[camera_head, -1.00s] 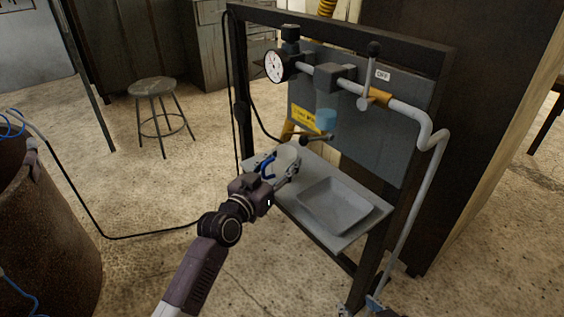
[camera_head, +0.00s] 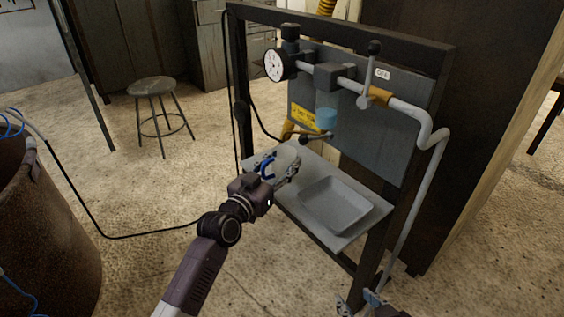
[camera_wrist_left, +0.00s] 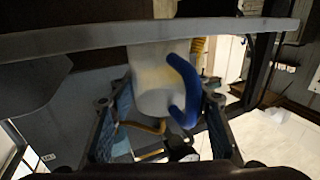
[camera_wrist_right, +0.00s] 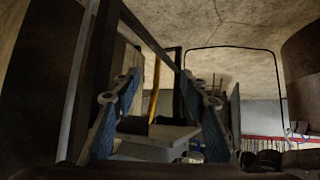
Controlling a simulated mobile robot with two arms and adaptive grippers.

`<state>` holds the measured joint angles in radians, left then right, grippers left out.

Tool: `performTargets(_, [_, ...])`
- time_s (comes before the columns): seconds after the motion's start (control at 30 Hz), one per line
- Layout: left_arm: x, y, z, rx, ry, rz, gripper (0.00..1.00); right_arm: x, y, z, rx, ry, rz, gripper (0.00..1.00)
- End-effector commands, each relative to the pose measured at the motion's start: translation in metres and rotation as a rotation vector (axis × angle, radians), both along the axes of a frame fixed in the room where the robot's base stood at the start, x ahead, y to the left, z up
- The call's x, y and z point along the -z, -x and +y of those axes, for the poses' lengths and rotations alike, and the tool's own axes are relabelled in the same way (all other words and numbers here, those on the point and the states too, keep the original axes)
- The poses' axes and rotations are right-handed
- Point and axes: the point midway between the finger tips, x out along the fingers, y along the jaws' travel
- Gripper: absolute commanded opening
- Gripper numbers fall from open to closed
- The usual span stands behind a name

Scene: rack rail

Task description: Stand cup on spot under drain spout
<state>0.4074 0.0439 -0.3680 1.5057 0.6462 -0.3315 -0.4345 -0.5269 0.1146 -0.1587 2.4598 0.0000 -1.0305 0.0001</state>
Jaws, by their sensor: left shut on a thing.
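My left gripper (camera_head: 281,168) is shut on the cup (camera_head: 287,154), which is whitish with a blue handle, near the back left of the grey shelf (camera_head: 310,228). In the left wrist view the cup (camera_wrist_left: 152,78) sits between the fingers, its blue handle (camera_wrist_left: 184,78) to the right. I cannot tell whether the cup touches the shelf. My right gripper (camera_wrist_right: 167,92) is open and empty, low at the rack's front right.
A grey basin (camera_head: 337,204) sits on the shelf right of the cup. A pipe with a gauge (camera_head: 275,66) and a valve lever (camera_head: 374,49) crosses the rack above. A bent pipe (camera_head: 432,140) runs down the right side. A stool (camera_head: 152,88) stands at left.

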Motion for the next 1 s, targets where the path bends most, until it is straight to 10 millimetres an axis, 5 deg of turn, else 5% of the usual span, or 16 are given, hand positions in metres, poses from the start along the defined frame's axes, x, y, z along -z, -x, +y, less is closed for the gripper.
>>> performTargets(1.0, [0.005, 0.000, 0.000, 0.000, 0.000, -0.001, 0.20, -0.015, -0.013, 0.007, -0.004, -0.026, -0.081, 0.40])
